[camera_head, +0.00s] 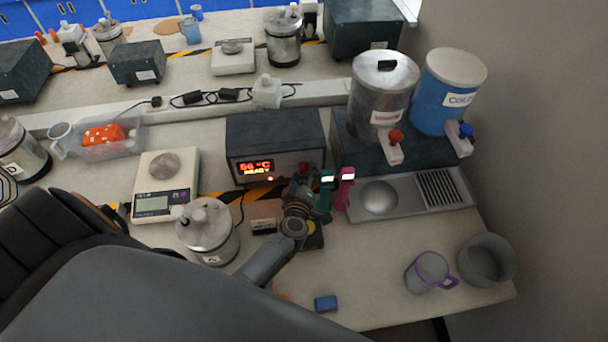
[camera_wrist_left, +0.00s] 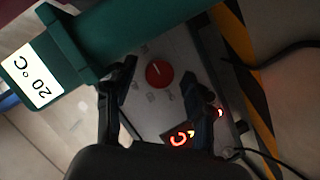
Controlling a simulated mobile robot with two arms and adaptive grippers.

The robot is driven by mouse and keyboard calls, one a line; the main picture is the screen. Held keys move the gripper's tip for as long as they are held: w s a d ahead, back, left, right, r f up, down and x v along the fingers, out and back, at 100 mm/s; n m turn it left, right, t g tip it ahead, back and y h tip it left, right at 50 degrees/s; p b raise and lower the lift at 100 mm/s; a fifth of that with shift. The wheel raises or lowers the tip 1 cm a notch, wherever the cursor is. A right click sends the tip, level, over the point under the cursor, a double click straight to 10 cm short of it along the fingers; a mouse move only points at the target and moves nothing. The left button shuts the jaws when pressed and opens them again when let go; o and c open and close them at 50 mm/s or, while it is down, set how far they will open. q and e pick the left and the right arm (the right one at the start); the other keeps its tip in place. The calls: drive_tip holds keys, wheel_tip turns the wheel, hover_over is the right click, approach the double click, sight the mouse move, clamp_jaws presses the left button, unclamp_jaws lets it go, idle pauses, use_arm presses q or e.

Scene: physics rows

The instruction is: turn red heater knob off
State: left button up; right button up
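The red heater knob (camera_head: 304,168) is on the front of the dark heater box (camera_head: 275,131), right of its lit display, which reads about "50 °C READY". In the left wrist view the red knob (camera_wrist_left: 159,74) shows whole, with a pale pointer mark on its face. My left gripper (camera_head: 300,190) is in front of the heater's panel. In the wrist view its two fingers (camera_wrist_left: 163,82) are open, one on each side of the knob. Whether they touch it I cannot tell. My right gripper is not in view.
A green item (camera_head: 325,190) labelled 20 °C stands close beside the gripper, with a pink one (camera_head: 345,188) next to it. A lidded steel jar (camera_head: 208,230) and a scale (camera_head: 165,185) are to the left. A blue block (camera_head: 326,303) lies near the front; the bench around it is clear.

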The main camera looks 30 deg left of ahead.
use_arm(q)
clamp_jaws()
drive_tip(key=shift+f+b, duration=0.15)
drive_tip(key=shift+b, duration=0.15)
drive_tip(key=n+b, duration=0.1)
drive_tip(key=b, duration=0.1)
drive_tip(key=n+t+b, duration=0.1)
drive_tip(key=b, duration=0.1)
drive_tip(key=shift+a+f+n+h, duration=0.1)
drive_tip(key=shift+f+n+h, duration=0.2)
drive_tip(key=shift+n, duration=0.1)
drive_tip(key=shift+r+t+b, duration=0.3)
drive_tip(key=shift+b, duration=0.05)
drive_tip(key=shift+o, duration=0.6)
unclamp_jaws()
